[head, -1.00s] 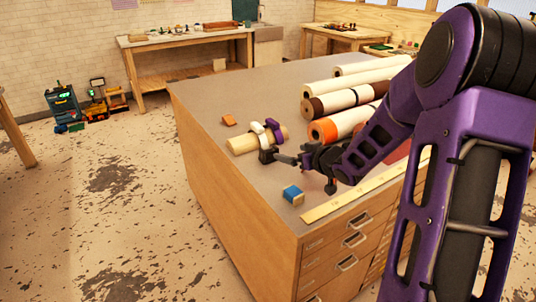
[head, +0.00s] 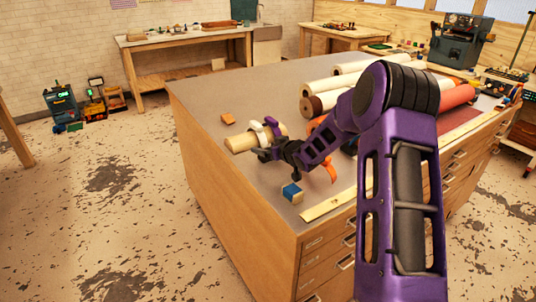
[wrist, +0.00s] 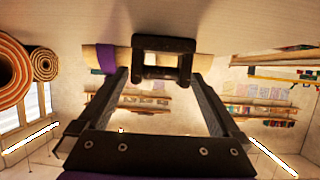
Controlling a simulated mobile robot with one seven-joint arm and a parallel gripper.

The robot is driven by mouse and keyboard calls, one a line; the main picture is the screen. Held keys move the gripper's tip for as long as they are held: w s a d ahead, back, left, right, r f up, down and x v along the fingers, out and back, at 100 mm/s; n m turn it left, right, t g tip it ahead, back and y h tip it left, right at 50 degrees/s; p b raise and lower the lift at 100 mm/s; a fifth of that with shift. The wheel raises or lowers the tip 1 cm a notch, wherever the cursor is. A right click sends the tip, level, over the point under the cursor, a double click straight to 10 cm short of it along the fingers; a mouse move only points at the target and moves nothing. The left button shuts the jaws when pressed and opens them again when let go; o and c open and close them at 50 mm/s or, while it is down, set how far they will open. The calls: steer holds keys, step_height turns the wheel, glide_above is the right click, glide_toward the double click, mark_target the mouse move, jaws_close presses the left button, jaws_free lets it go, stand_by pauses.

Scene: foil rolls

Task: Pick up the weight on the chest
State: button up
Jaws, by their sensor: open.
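The weight looks to be a dark block with a handle (wrist: 163,45), which shows in the wrist view against the chest top. In the head view the weight (head: 263,155) stands on the wooden chest (head: 232,190), beside a cream roll (head: 241,142) with white and purple bands. My gripper (wrist: 158,82) is open, with one finger to each side of the weight's handle. I cannot tell if either finger touches it. In the head view my gripper (head: 274,153) is low over the chest top and partly covers the weight.
A blue and tan block (head: 292,193) lies near the front edge, by a yellow ruler (head: 328,205). An orange block (head: 228,118) lies behind the cream roll. Larger rolls (head: 322,102) lie at the back right, partly behind my arm. The chest's left part is clear.

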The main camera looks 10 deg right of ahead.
steer(key=shift+w, duration=0.1)
jaws_close()
stand_by(0.5)
